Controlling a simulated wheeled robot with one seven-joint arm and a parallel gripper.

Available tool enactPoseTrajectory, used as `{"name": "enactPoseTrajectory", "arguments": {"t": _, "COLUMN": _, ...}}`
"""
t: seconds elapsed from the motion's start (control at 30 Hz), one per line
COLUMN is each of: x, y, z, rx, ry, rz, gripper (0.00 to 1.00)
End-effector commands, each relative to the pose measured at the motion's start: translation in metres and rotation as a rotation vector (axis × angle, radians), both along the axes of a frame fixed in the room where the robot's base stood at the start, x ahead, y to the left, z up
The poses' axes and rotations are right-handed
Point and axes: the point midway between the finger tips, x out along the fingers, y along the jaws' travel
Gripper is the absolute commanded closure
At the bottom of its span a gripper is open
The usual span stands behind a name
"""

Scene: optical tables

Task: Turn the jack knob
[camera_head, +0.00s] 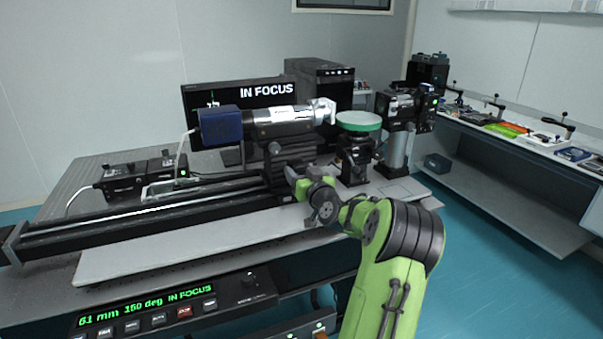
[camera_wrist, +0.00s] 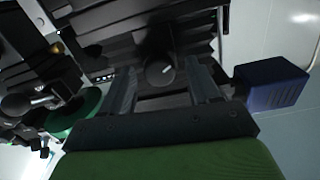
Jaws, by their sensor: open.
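The jack knob (camera_wrist: 160,70), black and round with a short white mark on its face, shows in the wrist view. My gripper (camera_wrist: 162,80) is open, with one finger to each side of the knob and a gap showing on both sides. I cannot tell how deep the fingers reach. In the head view my gripper (camera_head: 296,180) is at the front of the black stand (camera_head: 288,155) under the lens tube, and I cannot make out the knob there.
A blue camera (camera_head: 220,126) with a silver-black tube (camera_head: 285,118) sits above the rail (camera_head: 140,213). A green-rimmed disc (camera_head: 358,122) stands right of it. The monitor (camera_head: 245,92) reads IN FOCUS; the front panel (camera_head: 170,305) reads 61 mm, 150 deg, IN FOCUS.

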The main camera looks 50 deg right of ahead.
Motion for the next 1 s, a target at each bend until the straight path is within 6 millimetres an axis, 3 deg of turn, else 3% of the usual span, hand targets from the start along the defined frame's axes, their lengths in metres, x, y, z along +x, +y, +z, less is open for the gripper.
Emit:
{"name": "enactPoseTrajectory", "arguments": {"t": 0.03, "x": -0.0002, "y": 0.0000, "z": 0.0000, "rx": 0.000, "ry": 0.000, "rz": 0.000, "gripper": 0.40}}
{"name": "enactPoseTrajectory", "arguments": {"t": 0.4, "x": -0.0006, "y": 0.0001, "z": 0.0001, "rx": -0.001, "ry": 0.001, "rz": 0.000, "gripper": 0.95}}
{"name": "enactPoseTrajectory", "arguments": {"t": 0.87, "x": -0.0009, "y": 0.0001, "z": 0.0000, "rx": 0.073, "ry": -0.043, "rz": 0.000, "gripper": 0.95}}
{"name": "enactPoseTrajectory", "arguments": {"t": 0.9, "x": -0.0009, "y": 0.0001, "z": 0.0001, "rx": 0.073, "ry": -0.043, "rz": 0.000, "gripper": 0.62}}
{"name": "enactPoseTrajectory", "arguments": {"t": 1.0, "x": -0.0009, "y": 0.0000, "z": 0.0001, "rx": 0.073, "ry": -0.043, "rz": 0.000, "gripper": 0.46}}
